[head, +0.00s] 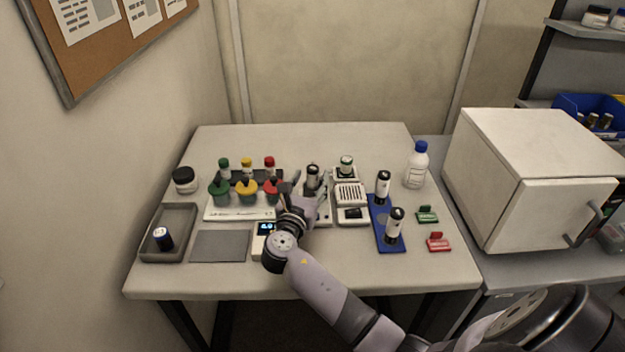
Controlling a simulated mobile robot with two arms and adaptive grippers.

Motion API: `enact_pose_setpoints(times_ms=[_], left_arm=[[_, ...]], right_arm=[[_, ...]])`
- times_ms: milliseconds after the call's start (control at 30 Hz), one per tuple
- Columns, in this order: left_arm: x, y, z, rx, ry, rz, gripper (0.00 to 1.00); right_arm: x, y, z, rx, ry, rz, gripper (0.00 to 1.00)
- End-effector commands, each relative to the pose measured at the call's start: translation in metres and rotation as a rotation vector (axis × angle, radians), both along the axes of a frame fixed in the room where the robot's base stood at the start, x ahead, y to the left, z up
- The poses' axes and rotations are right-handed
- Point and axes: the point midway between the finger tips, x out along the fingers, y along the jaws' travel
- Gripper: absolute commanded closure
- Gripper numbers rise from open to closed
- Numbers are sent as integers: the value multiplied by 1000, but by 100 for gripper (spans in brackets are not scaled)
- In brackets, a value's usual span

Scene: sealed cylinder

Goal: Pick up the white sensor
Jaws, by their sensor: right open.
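A white slotted box (350,194), which looks like the white sensor, sits among white units right of the table's middle. Below it is a white unit with a small dark display (353,214). My right gripper (306,186) is open, just left of the slotted box and apart from it. Its fingers are near a black-and-white cylinder (312,173); I cannot tell whether they touch it. The gripper and wrist partly hide the white base under that cylinder. My left gripper is out of view.
Green, yellow and red capped items stand on a white rack (238,213) to the left. A blue tray (379,228) holds two cylinders on the right. A white bottle (416,166) stands behind it. A grey tray (180,218) is far left. The table's front edge is clear.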

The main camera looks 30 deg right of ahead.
Motion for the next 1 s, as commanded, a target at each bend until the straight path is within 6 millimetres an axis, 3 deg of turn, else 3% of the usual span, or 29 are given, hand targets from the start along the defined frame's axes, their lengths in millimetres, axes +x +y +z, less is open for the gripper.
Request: enact_pose_setpoints(times_ms=[167,433,1000], left_arm=[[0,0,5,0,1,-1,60],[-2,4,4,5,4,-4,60],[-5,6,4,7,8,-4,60]], right_arm=[[14,-16,1,0,0,0,50],[16,-17,0,1,1,2,51],[15,-17,0,1,1,1,89]])
